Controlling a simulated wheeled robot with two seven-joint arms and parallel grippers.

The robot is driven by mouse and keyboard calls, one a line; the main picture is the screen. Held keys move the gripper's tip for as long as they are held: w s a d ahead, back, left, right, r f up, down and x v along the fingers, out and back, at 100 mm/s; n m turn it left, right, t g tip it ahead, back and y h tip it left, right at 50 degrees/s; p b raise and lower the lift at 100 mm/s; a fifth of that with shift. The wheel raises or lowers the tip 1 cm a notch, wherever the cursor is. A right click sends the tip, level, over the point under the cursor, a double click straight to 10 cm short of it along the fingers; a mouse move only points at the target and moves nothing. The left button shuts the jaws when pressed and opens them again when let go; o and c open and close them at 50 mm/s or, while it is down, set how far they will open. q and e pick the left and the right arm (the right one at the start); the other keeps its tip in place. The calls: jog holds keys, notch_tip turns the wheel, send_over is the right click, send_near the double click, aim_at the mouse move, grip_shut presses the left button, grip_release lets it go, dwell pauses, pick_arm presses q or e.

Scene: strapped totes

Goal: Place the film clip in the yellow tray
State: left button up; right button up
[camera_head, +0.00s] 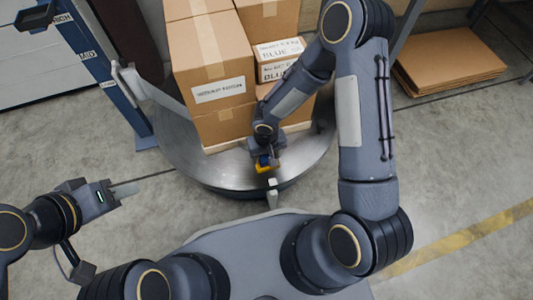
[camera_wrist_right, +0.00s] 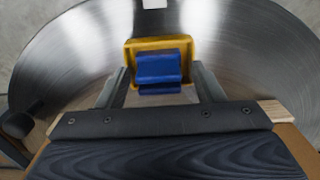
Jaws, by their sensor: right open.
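The film clip looks to be the blue block (camera_wrist_right: 158,68), seen in the right wrist view between my right fingers. It also shows as a small blue spot in the head view (camera_head: 263,160). The yellow tray (camera_wrist_right: 131,47) is around and behind it; its yellow edge shows in the head view (camera_head: 263,169). The blue block appears in or just over the tray; I cannot tell if it touches the bottom. My right gripper (camera_wrist_right: 160,78) is open, one finger on each side of the block. My left gripper (camera_head: 125,189) is empty, away at the left; its jaw gap is unclear.
The tray is over a round metal turntable (camera_head: 182,150) near its front rim. Stacked cardboard boxes (camera_head: 212,62) stand behind on a wooden pallet. A blue post (camera_head: 103,72) is at left. Flat cardboard (camera_head: 450,55) lies at back right. A small white block (camera_head: 272,183) is at the turntable's front.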

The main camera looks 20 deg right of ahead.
notch_tip(320, 180, up, 12)
jog(key=p, duration=0.4)
jog(key=s+d+r+m+t+y, duration=0.1)
jog(key=s+d+r, duration=0.35)
jog(key=r, duration=0.45)
jog(key=s+d+r+m+t+y, duration=0.15)
jog(key=s+d+r, duration=0.35)
jog(key=r, duration=0.5)
jog(key=s+r+t+y, duration=0.1)
jog(key=s+r+t, duration=0.2)
jog(key=s, duration=0.3)
jog(key=shift+s+a+r, duration=0.15)
jog(key=shift+s+r, duration=0.2)
jog(key=shift+r, duration=0.45)
jog(key=shift+n, duration=0.25)
